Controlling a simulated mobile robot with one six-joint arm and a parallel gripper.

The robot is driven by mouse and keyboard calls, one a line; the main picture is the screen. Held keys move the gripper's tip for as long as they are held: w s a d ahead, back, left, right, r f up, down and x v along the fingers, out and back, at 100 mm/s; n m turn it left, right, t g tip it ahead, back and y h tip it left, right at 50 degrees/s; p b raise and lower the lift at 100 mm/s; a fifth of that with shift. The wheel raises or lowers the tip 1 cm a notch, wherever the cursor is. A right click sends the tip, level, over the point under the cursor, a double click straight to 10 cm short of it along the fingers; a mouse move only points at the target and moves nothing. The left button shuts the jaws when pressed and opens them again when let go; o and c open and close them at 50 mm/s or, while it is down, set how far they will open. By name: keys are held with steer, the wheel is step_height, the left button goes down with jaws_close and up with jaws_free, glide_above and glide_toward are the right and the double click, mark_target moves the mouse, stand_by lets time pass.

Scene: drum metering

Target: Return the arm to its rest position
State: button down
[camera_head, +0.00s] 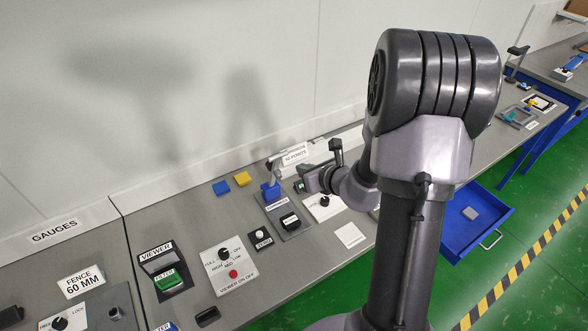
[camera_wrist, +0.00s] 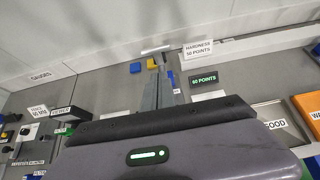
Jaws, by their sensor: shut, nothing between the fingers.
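My arm (camera_head: 412,210) rises large in the head view and bends over the bench, with its wrist (camera_head: 352,188) low over the bench top. My gripper (camera_wrist: 160,78) is shut and empty in the wrist view, its grey fingers pointing towards the back of the bench. In the head view its fingertips are hard to make out. A blue holder (camera_head: 270,190) on a grey plate stands close to the left of the gripper. I cannot tell whether they touch.
A blue block (camera_head: 221,188) and a yellow block (camera_head: 242,179) lie near the wall. A hardness sign (camera_wrist: 199,48) stands behind a 60-points display (camera_wrist: 205,79). The viewer panel (camera_head: 231,263) is at left. An open blue drawer (camera_head: 480,232) juts out at right.

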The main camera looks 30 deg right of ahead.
steer(key=s+a+n+g+y+b, duration=0.25)
steer(key=s+a+n+b, duration=0.55)
steer(key=a, duration=0.5)
steer(key=s+a+n+g+y+b, duration=0.2)
steer(key=s+a+n+y+b, duration=0.15)
steer(key=a+n+b, duration=0.6)
steer(key=s+f+n+h+b, duration=0.2)
steer(key=s+f+n, duration=0.1)
steer(key=s+n, duration=0.4)
steer(key=s+f+n+g+h+b, duration=0.1)
steer(key=s+f+n+h+b, duration=0.1)
steer(key=s+n, duration=0.4)
steer(key=shift+s+a+f+n+h+b, duration=0.15)
steer(key=shift+s+f+n+h+b, duration=0.3)
steer(key=shift+b, duration=0.3)
